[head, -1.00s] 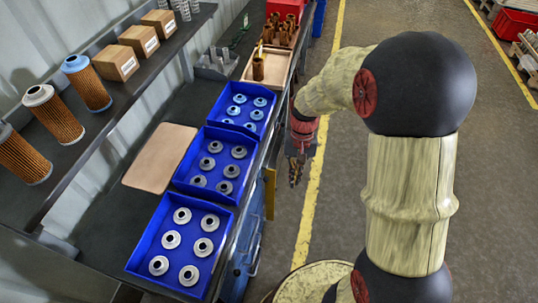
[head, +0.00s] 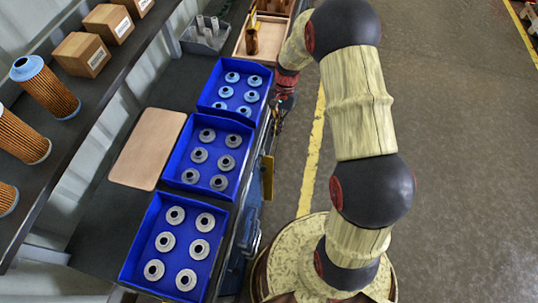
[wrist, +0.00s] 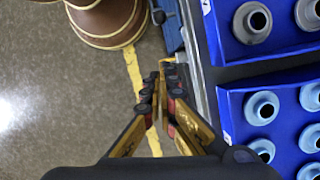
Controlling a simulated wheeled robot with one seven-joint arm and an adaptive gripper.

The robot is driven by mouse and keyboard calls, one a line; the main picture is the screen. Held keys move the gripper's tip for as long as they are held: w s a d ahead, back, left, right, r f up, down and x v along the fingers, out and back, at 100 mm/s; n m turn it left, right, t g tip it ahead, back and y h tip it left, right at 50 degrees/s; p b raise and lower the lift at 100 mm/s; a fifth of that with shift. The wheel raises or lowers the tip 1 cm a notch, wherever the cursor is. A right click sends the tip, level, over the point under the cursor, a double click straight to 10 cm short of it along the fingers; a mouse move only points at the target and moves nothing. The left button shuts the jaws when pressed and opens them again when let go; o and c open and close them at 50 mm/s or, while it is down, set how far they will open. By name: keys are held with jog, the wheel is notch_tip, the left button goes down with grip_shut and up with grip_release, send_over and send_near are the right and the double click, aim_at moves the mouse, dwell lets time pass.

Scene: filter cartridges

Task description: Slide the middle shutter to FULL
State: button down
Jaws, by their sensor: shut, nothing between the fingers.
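No shutter and no FULL mark can be clearly made out in either view. A yellow part (head: 267,178) stands out from the bench front beside the middle blue tray in the head view; I cannot tell whether it belongs to a shutter. My gripper (wrist: 158,88) is shut and empty in the wrist view, with its dark fingertips together beside the bench's front edge. A yellow piece shows just beyond the tips, and I cannot tell whether they touch it. In the head view my gripper is small and mostly hidden at the bench edge beside the far tray.
Three blue trays of ringed end caps stand along the bench: near (head: 128,262), middle (head: 205,120) and far (head: 240,64). A tan board (head: 147,150) lies left of them. A shelf with boxes and pleated filters runs at left. The floor (head: 460,170) at right is clear.

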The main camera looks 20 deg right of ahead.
aim_at(261, 168)
jog(key=shift+s, duration=0.1)
jog(key=b+x, duration=0.2)
jog(key=x, duration=0.8)
jog(key=shift+f, duration=0.2)
jog(key=s+a+b, duration=0.1)
jog(key=s+a, duration=0.1)
jog(key=shift+s+a+f, duration=0.15)
jog(key=shift+s+a, duration=0.2)
jog(key=shift+a, duration=0.05)
